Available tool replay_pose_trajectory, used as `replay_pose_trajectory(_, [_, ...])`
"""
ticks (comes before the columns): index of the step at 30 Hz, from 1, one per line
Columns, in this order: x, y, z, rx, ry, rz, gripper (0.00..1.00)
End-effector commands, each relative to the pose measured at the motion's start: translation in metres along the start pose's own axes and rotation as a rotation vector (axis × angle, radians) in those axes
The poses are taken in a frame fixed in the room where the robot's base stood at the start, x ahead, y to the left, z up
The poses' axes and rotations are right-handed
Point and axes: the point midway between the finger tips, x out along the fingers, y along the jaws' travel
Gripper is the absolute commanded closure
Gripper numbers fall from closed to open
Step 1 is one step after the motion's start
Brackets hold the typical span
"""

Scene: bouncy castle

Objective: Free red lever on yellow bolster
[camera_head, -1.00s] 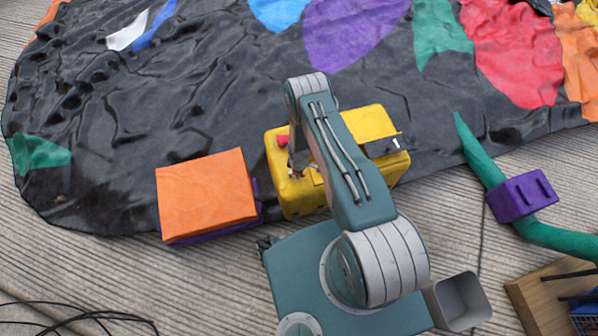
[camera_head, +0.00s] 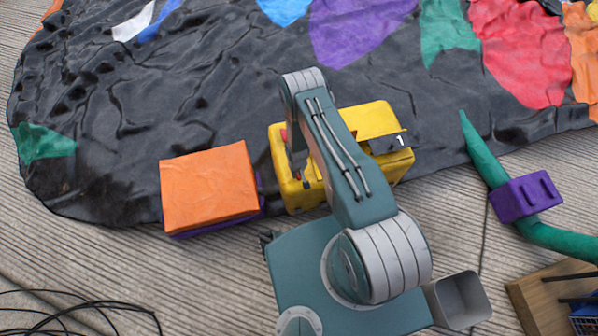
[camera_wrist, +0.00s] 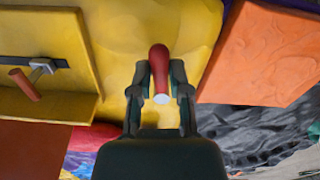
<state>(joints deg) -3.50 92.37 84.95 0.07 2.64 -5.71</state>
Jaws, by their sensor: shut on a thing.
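The yellow bolster (camera_head: 292,190) lies on the black sheet's near edge, partly hidden behind my arm. It fills the upper middle of the wrist view (camera_wrist: 115,55). My gripper (camera_wrist: 161,84) is shut on a red lever (camera_wrist: 159,62), one finger on each side. The lever has a rounded far end and a pale flat end towards the camera; I cannot tell whether it is still attached. In the head view my gripper is mostly hidden by my arm. A brownish-red handle on a metal bracket (camera_wrist: 28,82) sits by a dark slot at the left of the wrist view.
An orange-topped block (camera_head: 208,185) lies close left of the bolster, and is at right in the wrist view (camera_wrist: 265,50). A purple block (camera_head: 525,197) sits around a green tube (camera_head: 485,160) at right. Black cables (camera_head: 80,315) lie at lower left.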

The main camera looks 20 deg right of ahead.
Motion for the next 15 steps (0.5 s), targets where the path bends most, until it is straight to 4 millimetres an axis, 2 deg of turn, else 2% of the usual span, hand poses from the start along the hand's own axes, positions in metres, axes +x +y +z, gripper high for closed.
replay_pose_trajectory(6, [0.0003,-0.0045,0.0005,0.108,-0.001,0.000,1.00])
replay_pose_trajectory(15, [0.0003,-0.0066,0.0004,0.170,-0.002,0.000,1.00])
